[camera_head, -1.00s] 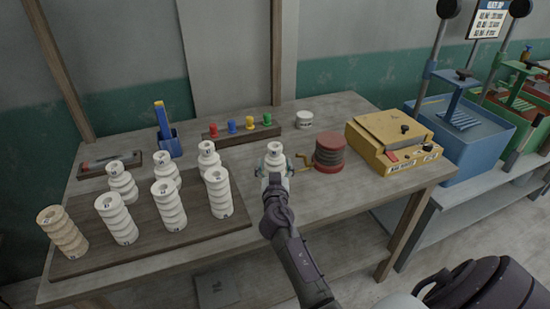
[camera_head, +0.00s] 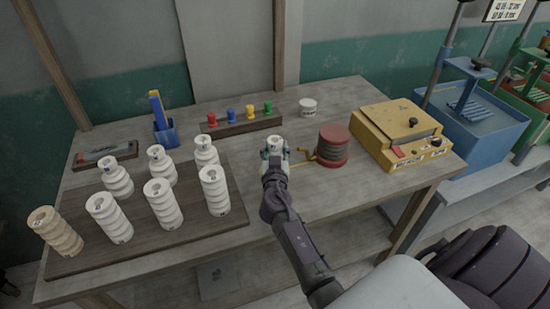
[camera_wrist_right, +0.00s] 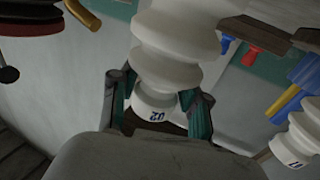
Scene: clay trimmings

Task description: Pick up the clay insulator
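A white ribbed clay insulator (camera_head: 275,144) stands upright on the bare table, right of the dark board. It fills the middle of the right wrist view (camera_wrist_right: 175,50), appearing upside down with "02" marked on its narrow end. My right gripper (camera_head: 275,155) has its teal-padded fingers on either side of this insulator. In the right wrist view the fingers (camera_wrist_right: 162,108) flank its narrow end, with some gap beside that end. Whether the pads press on the wider rib is unclear. My left gripper is not in view.
A red spool (camera_head: 332,146) and yellow box (camera_head: 398,137) stand close on the right. A peg rack (camera_head: 243,127) is behind.

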